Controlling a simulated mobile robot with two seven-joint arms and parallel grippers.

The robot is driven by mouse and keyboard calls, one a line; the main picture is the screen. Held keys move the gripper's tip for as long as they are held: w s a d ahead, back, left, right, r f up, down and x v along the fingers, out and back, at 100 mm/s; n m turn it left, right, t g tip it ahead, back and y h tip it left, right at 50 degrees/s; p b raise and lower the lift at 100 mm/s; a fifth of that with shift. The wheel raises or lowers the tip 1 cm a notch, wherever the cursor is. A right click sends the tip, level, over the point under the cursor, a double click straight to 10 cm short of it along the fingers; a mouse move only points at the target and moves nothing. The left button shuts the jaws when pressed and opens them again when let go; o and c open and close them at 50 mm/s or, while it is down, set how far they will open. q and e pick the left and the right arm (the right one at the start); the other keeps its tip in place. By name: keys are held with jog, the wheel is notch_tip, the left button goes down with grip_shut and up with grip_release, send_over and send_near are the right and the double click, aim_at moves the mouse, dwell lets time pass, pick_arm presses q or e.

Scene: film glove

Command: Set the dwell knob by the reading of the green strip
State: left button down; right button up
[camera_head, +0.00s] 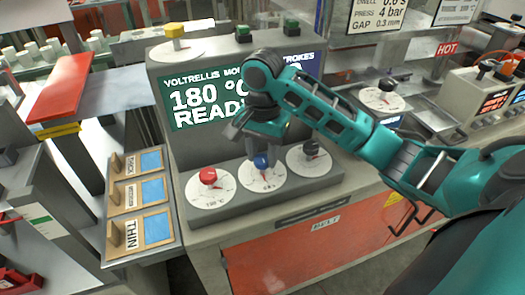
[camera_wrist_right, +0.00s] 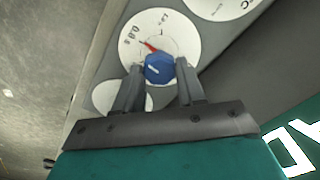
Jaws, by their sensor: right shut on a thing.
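A blue knob (camera_head: 261,163) sits on a white round dial (camera_head: 250,183), the middle one of three on the grey panel. My right gripper (camera_head: 262,158) comes down from above and is shut on the blue knob. In the right wrist view the blue knob (camera_wrist_right: 159,68) is between the two fingers, and a red pointer (camera_wrist_right: 148,46) on its dial (camera_wrist_right: 183,45) points toward a printed number that is hard to read. The screen (camera_head: 200,100) behind has a green part reading 180 °C and READY; my arm hides part of it. My left gripper is not in view.
A red knob (camera_head: 208,176) and a black knob (camera_head: 311,147) flank the blue one closely. Three wooden samples with blue patches (camera_head: 152,161) lie at left, one labelled THIN. A sign (camera_head: 375,17) at top right lists dwell, press 4 bar and gap 0.3 mm; its dwell value is unclear.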

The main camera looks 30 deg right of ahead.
aim_at(264, 158)
jog(key=m, duration=0.5)
jog(key=shift+m, duration=0.3)
jog(key=m, duration=0.5)
jog(key=shift+s, duration=0.1)
dwell(0.3)
jog(key=o, duration=1.1)
jog(key=shift+c, duration=0.2)
jog(key=shift+r, duration=0.1)
notch_tip(264, 158, up, 13)
dwell(0.4)
